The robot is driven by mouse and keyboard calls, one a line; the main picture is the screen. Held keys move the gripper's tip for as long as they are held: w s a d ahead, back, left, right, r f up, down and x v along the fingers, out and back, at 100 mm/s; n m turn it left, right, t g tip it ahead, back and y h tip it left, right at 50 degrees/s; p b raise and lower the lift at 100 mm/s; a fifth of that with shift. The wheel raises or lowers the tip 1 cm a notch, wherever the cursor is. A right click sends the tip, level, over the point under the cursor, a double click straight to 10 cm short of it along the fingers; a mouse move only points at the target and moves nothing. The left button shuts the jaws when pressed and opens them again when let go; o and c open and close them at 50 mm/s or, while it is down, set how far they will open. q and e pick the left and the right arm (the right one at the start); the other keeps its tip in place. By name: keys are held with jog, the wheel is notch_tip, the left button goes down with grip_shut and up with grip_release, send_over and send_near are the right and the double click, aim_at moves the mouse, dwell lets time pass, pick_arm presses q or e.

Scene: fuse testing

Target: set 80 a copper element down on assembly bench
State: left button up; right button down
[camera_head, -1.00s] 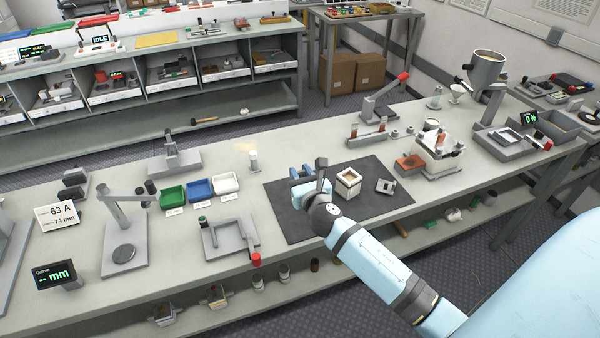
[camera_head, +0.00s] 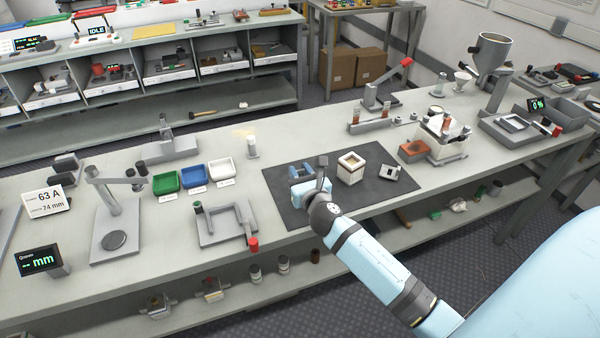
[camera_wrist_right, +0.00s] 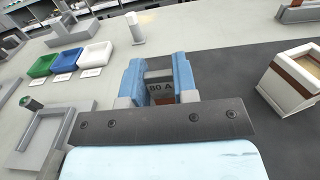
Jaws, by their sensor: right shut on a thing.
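My right gripper (camera_head: 302,176) is low over the dark mat (camera_head: 289,212) on the assembly bench (camera_head: 350,240). The fingers and wrist hide most of the element. I cannot tell whether it touches the mat. My left gripper is not in view.
A white open-topped block (camera_head: 350,170) and a small grey part (camera_head: 390,173) are on the mat right of the gripper. Green (camera_head: 166,183), blue (camera_head: 194,176) and white (camera_head: 221,172) trays stand to the left. Bare mat lies in front of the block.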

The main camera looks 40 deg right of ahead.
jog(key=shift+f+b, duration=0.5)
jog(key=shift+f, duration=0.15)
jog(key=c, duration=0.8)
grip_release()
